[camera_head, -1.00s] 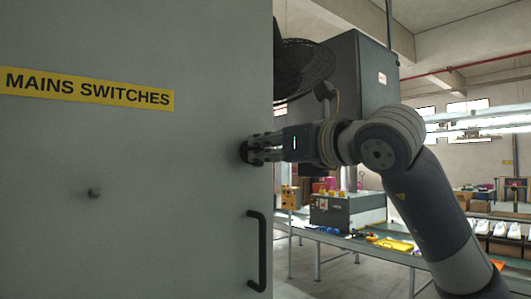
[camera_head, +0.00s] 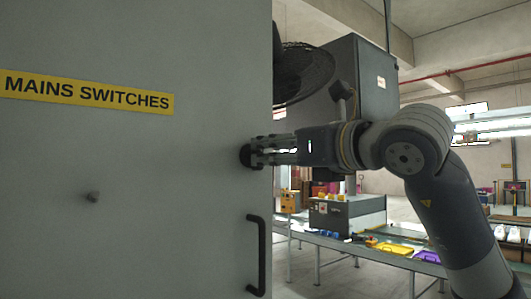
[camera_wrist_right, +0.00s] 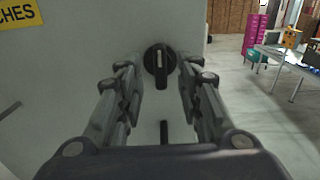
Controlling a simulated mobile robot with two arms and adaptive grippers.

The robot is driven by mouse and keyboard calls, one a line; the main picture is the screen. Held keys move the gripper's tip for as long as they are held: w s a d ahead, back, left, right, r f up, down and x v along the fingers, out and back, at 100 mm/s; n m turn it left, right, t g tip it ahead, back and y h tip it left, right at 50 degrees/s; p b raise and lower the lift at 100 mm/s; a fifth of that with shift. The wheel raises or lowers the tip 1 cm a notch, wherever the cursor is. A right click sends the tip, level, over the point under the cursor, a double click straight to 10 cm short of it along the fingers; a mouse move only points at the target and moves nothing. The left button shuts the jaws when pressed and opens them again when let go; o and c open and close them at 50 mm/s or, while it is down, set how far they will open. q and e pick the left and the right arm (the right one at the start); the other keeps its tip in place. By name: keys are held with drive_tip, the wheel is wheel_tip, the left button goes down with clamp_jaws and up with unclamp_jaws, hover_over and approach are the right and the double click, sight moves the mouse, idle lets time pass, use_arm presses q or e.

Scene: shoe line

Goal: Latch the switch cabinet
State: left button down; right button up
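The grey switch cabinet (camera_head: 150,230) fills the left of the head view, with a yellow "MAINS SWITCHES" label (camera_head: 88,92). A round black latch knob (camera_head: 245,155) sits near its right edge. In the wrist view the knob (camera_wrist_right: 159,58) has its grip bar upright, pointing down. My right gripper (camera_head: 264,154) faces the knob from the right. In the wrist view its fingers (camera_wrist_right: 160,80) are open, one on each side of the knob, with visible gaps. A black pull handle (camera_head: 262,255) is below the knob. My left gripper is out of view.
Behind my right arm are a dark grey box (camera_head: 360,90), a black round fan-like guard (camera_head: 303,72) and a long bench with a machine (camera_head: 345,213). Open floor shows right of the cabinet in the wrist view.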

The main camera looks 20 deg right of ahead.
drive_tip(key=v, duration=0.9)
drive_tip(key=shift+s, duration=0.15)
